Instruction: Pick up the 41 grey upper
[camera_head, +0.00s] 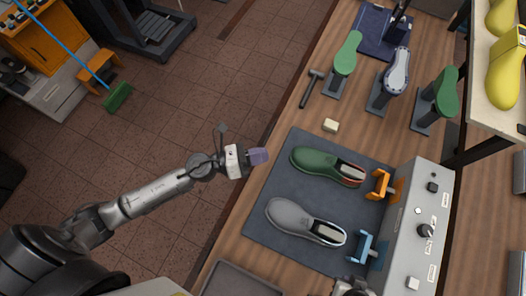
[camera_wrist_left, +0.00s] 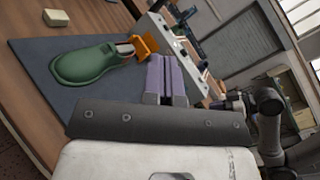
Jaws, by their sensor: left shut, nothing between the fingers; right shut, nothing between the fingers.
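The grey upper (camera_head: 290,214) lies on the dark mat (camera_head: 270,178), toe to the left and its opening to the right, near a blue clamp-like holder (camera_head: 365,247). The left wrist view does not show the grey upper.
A green upper (camera_head: 320,162) lies on the mat beside an orange holder (camera_head: 380,185); both also show in the left wrist view. A grey control box (camera_head: 415,220) borders the mat on the right. A hammer (camera_head: 311,88), a pale block (camera_head: 331,126) and shoe lasts on stands are behind.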

